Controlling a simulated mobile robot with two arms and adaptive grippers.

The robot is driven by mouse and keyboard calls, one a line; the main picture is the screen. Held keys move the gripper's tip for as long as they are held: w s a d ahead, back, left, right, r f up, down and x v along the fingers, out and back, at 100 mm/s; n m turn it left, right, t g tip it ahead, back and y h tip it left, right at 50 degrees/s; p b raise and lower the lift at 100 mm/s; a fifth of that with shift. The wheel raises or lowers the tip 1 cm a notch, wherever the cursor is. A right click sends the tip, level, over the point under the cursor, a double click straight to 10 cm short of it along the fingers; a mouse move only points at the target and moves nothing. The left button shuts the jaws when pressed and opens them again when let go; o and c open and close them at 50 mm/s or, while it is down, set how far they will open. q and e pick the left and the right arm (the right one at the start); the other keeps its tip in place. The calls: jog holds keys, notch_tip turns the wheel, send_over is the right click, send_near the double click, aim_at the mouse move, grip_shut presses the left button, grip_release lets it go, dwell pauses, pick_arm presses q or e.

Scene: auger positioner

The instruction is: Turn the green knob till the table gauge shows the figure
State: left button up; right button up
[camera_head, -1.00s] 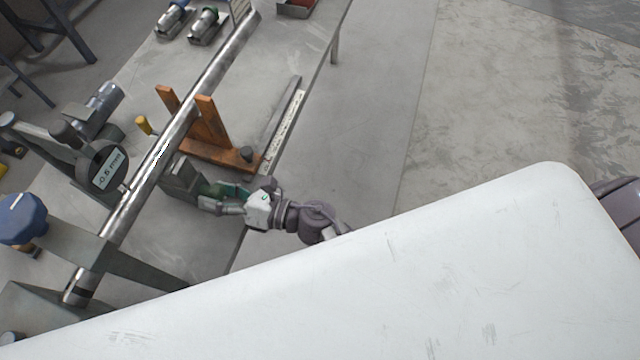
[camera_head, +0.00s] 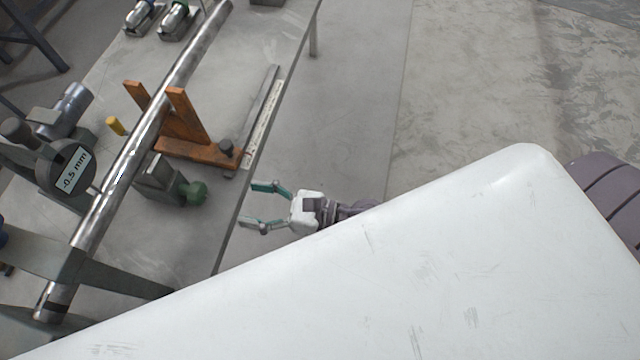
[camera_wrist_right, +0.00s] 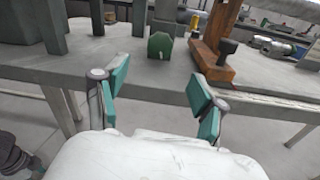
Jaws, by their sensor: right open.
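The green knob (camera_head: 194,193) sits on the side of a grey block (camera_head: 160,178) beside the long steel rod (camera_head: 135,150). In the right wrist view the green knob (camera_wrist_right: 160,46) stands ahead, near the table edge. The round dial gauge (camera_head: 68,168) on the other side of the rod reads -0.5 mm. My right gripper (camera_head: 252,205) is open and empty, off the table edge, its fingers pointing at the knob with a clear gap. In the right wrist view its green-padded fingers (camera_wrist_right: 157,82) are spread apart below the knob. My left gripper is not in view.
An orange wooden stand (camera_head: 200,150) with a dark knob is close to the green knob. A steel ruler strip (camera_head: 262,125) lies along the table edge. A grey arm (camera_head: 115,272) crosses under the rod. The floor beyond the table edge is open.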

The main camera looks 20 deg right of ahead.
jog(key=d+f+m+h+p, duration=0.1)
jog(key=d+f+m+h, duration=0.2)
jog(key=f+m, duration=0.4)
jog(key=d+f+m+h+p, duration=0.1)
jog(key=d+f+m+h, duration=0.2)
jog(key=d+f+m, duration=0.2)
jog(key=d+f+m+t+h+p, duration=0.1)
jog(key=d+f+m+h, duration=0.2)
jog(key=f+m, duration=0.7)
jog(key=shift+s+d+f+m+h, duration=0.15)
jog(key=shift+d+f+m+h, duration=0.2)
jog(key=shift+d+m, duration=0.65)
